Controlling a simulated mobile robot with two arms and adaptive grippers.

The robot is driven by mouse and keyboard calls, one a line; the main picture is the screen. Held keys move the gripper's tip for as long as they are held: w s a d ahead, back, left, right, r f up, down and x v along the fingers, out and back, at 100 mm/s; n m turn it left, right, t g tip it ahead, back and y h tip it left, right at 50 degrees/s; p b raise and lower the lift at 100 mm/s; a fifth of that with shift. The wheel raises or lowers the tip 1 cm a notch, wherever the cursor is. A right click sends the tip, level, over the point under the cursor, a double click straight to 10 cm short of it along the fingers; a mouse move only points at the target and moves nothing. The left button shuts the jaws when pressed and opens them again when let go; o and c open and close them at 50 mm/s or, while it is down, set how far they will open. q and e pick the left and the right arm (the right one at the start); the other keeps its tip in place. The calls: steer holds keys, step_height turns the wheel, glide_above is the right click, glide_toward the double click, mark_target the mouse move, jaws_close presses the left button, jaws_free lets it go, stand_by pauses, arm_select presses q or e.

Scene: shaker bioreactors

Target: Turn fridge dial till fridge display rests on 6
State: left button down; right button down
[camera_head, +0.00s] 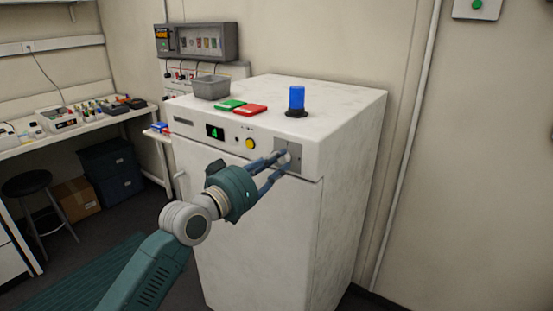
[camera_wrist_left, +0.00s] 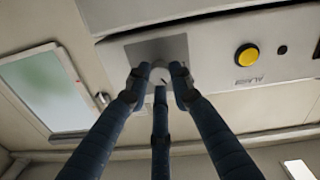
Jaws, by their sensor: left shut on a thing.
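The white fridge (camera_head: 262,240) stands in the middle of the head view. Its display (camera_head: 215,132) shows a green 4 on the front panel. The fridge dial (camera_head: 284,157) is on a grey plate (camera_head: 295,158) at the right end of that panel. My left gripper (camera_head: 283,158) is shut on the dial, and its fingers hide most of it. In the left wrist view the fingers (camera_wrist_left: 160,78) close around the pale dial (camera_wrist_left: 160,76) in front of the grey plate. My right gripper is in neither view.
A yellow button (camera_head: 250,144) sits between display and dial; it also shows in the left wrist view (camera_wrist_left: 247,57). On the fridge top are a grey bin (camera_head: 210,88), a green and a red item (camera_head: 250,110), and a blue beacon (camera_head: 296,99). A cluttered bench (camera_head: 90,134) stands left.

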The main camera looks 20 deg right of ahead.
arm_select(q)
steer(key=shift+w+a+r+n+t+p, duration=0.15)
steer(key=shift+n+p, duration=0.75)
steer(key=shift+n, duration=0.95)
steer(key=shift+s+d+r+n+t+p, duration=0.1)
steer(key=shift+n+p, duration=0.75)
steer(key=shift+n, duration=0.95)
steer(key=shift+w+a+r+n+t+p, duration=0.15)
steer(key=shift+n+p, duration=0.75)
steer(key=shift+n, duration=0.95)
steer(key=shift+s+d+f, duration=0.1)
steer(key=c, duration=1.7)
jaws_free()
steer(key=shift+c, duration=0.2)
steer(key=shift+o, duration=1.1)
steer(key=shift+f, duration=0.25)
